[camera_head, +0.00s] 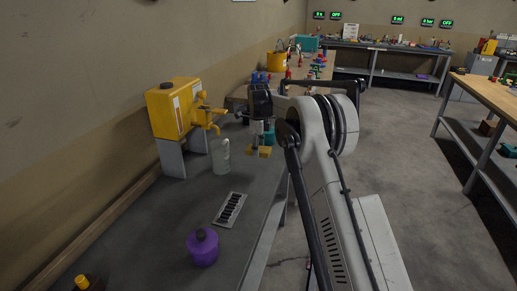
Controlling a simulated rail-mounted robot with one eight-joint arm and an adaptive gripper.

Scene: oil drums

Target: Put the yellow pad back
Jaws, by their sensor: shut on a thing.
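The yellow pad (259,151) is a small flat yellow piece at the lower end of my gripper (256,142). My gripper points down and is shut on the pad, which is above the grey bench (150,225); I cannot tell how high. The fingers are small and dark in this view, so the exact grip is hard to see.
A clear bottle (220,157) stands on the bench between the drum and my gripper. Nearer are a light plate with dark slots (230,209) and a purple container (202,249). Behind my gripper the bench is crowded, with a yellow bucket (277,62). The front-left bench is mostly clear.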

